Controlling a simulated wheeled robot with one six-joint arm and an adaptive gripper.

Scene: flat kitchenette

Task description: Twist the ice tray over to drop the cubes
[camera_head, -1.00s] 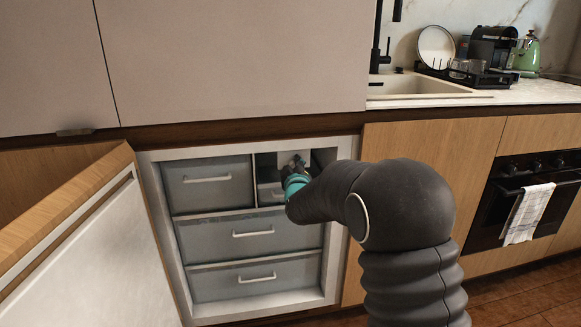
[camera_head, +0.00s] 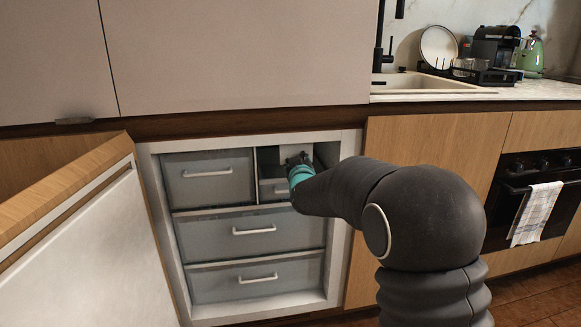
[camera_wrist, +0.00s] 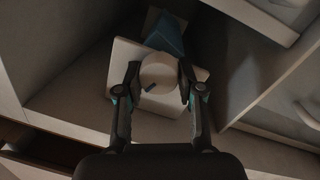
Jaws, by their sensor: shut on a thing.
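In the wrist view a round white knob (camera_wrist: 158,71) with a short dark mark stands in front of a pale plate (camera_wrist: 124,58). The knob is between the two fingers of my gripper (camera_wrist: 160,82), which is shut on it. The mark points down and to the left in this view. Behind the plate a blue piece (camera_wrist: 168,34), apparently the ice tray, shows in part. No ice cubes can be made out. In the head view my gripper (camera_head: 299,160) reaches into the upper right compartment of the open freezer (camera_head: 342,245); the knob is too small and covered to tell there.
Closed grey freezer drawers (camera_head: 208,176) lie to the left and below (camera_head: 254,232). The open freezer door (camera_head: 85,255) stands at the left. A counter with a sink (camera_head: 430,83) and an oven (camera_head: 515,190) with a towel are to the right.

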